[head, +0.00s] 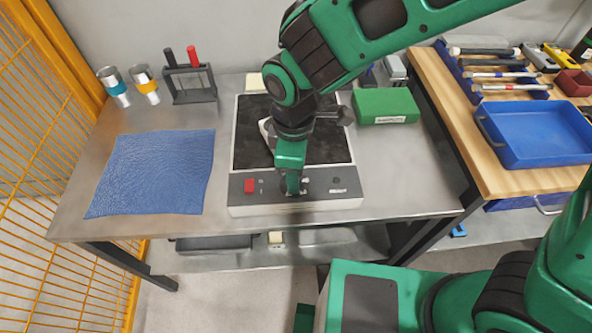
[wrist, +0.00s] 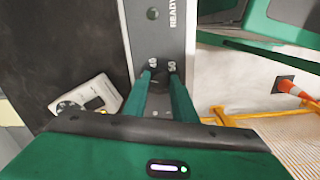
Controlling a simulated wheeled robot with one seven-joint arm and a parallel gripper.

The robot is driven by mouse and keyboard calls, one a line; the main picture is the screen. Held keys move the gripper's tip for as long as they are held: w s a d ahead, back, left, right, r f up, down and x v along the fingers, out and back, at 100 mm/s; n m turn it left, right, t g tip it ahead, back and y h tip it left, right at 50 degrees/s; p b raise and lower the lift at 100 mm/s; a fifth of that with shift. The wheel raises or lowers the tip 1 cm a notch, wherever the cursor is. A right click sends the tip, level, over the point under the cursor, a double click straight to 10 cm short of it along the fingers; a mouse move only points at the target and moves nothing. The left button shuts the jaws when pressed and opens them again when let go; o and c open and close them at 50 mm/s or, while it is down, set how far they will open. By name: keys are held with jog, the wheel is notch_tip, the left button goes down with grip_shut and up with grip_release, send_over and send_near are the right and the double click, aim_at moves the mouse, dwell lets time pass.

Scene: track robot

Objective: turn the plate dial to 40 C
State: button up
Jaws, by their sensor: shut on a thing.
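The hot plate (head: 342,170) stands on the steel bench, with a black top and a grey front panel. A red switch (head: 249,185) is at the panel's left. My gripper (head: 293,188) points down at the middle of the panel. In the wrist view, its green fingers are shut on a small dark dial (wrist: 158,80), one on each side. The marks 40 and 50 show beside the dial, and READY is printed further along the panel. The dial's pointer cannot be made out. In the head view my gripper hides most of the dial.
A white device with a small display (wrist: 88,98) lies on the black top, close to my gripper. A green box (head: 385,105) and blue tray (head: 535,130) are right.

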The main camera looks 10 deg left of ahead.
jog(key=m, duration=0.5)
jog(key=shift+w+m, duration=0.2)
jog(key=shift+m, duration=0.1)
jog(key=m, duration=0.5)
jog(key=shift+w+m, duration=0.1)
jog(key=shift+m, duration=0.2)
jog(key=o, duration=1)
jog(key=shift+o, duration=0.2)
jog(key=shift+r, duration=0.1)
notch_tip(320, 180, up, 11)
jog(key=shift+f, duration=0.2)
